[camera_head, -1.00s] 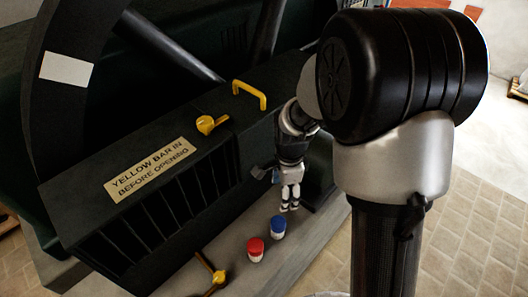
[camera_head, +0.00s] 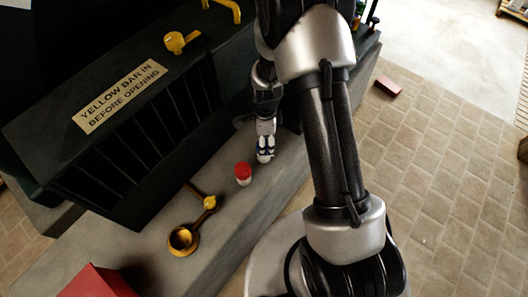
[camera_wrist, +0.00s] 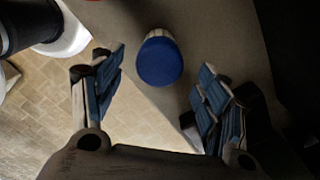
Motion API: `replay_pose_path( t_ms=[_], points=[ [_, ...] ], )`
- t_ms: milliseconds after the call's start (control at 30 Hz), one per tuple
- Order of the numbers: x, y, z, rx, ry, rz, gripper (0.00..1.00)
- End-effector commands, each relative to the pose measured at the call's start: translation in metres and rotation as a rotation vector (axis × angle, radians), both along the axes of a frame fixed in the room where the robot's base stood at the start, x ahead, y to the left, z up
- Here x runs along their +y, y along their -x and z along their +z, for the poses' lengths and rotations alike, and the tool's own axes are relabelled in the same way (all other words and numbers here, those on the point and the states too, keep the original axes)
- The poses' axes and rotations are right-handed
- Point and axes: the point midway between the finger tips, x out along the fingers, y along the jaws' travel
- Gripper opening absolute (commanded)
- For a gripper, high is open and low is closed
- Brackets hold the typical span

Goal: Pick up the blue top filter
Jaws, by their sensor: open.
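The blue top filter shows in the wrist view as a round blue cap (camera_wrist: 160,62) on a pale body, standing on the grey ledge. My gripper (camera_wrist: 158,80) is open, with a blue-padded finger on each side of the picture. The cap lies between the two finger lines, near the fingertips, and I see no contact. In the head view my gripper (camera_head: 265,154) is low over the ledge, and I cannot clearly separate the filter from the fingers there. A red top filter (camera_head: 243,174) stands just to its left.
The grey ledge (camera_head: 215,225) runs along the dark slatted machine housing (camera_head: 150,140) with its yellow-bar sign (camera_head: 119,95). A yellow handle with a ring (camera_head: 184,238) lies left of the red filter. A red box (camera_head: 100,282) is at the bottom left. Tiled floor lies right.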

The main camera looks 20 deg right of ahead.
Motion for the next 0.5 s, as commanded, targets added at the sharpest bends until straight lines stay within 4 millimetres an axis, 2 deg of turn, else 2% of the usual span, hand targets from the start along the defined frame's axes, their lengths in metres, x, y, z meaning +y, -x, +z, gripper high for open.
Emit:
replay_pose_path(
  t_ms=[167, 400, 500],
  points=[
    [0.001, 0.0, -0.012, 0.0, 0.0, 0.001, 0.69],
    [0.004, 0.001, -0.049, 0.001, 0.0, 0.0, 0.69],
    [0.004, 0.001, -0.053, 0.0, 0.0, 0.0, 0.69]
  ],
)
